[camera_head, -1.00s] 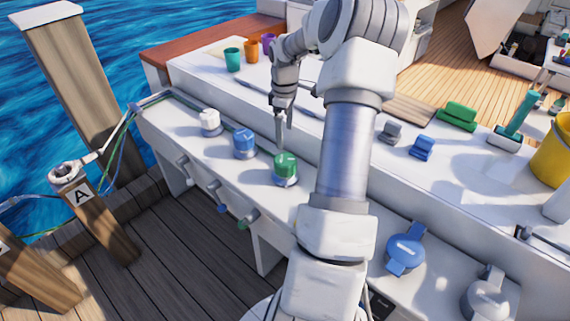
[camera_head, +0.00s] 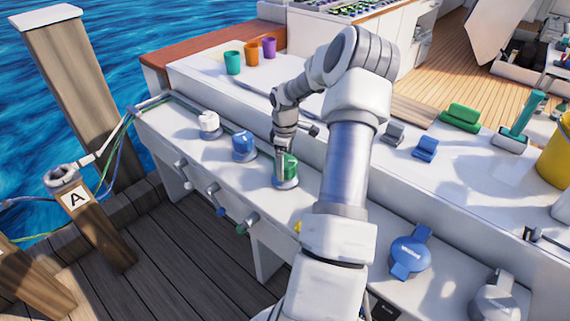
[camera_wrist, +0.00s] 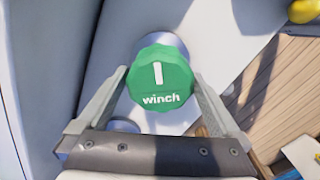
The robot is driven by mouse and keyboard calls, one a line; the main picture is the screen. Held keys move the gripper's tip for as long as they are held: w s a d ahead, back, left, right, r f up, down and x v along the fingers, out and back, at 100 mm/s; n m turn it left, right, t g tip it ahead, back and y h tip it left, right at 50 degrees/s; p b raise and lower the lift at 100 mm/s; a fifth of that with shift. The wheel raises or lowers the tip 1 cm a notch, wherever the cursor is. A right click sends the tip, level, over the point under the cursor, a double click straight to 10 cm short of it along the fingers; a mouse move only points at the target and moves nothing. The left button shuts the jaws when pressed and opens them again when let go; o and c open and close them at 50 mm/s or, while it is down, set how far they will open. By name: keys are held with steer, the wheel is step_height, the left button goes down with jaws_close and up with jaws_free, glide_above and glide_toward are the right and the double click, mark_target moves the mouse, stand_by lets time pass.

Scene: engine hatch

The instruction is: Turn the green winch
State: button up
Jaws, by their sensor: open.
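The green winch (camera_head: 289,170) has a round, notched knob on a pale metallic base, on the white side ledge of the boat. In the wrist view the winch (camera_wrist: 160,80) shows a white bar mark, upright in the picture, and the word "winch". My gripper (camera_head: 283,160) points down at the winch in the head view and partly covers it. In the wrist view my gripper (camera_wrist: 160,85) is open, with one finger on each side of the green knob. I cannot tell whether the fingers touch it.
A blue winch (camera_head: 244,146) and a white one (camera_head: 208,125) stand in a row to the left. Handles (camera_head: 247,222) stick out of the ledge's front below. A blue valve-like knob (camera_head: 408,252) sits at lower right. Cups (camera_head: 233,62) stand on the upper deck.

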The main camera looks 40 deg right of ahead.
steer(key=c, duration=1.1)
steer(key=m+p, duration=0.1)
steer(key=m, duration=0.2)
steer(key=shift+r+m+p, duration=0.1)
steer(key=shift+m+p, duration=0.2)
steer(key=shift+p, duration=0.05)
steer(key=shift+d+m+p, duration=0.1)
steer(key=shift+m+p, duration=0.35)
steer(key=shift+m, duration=1.85)
steer(key=o, duration=1.1)
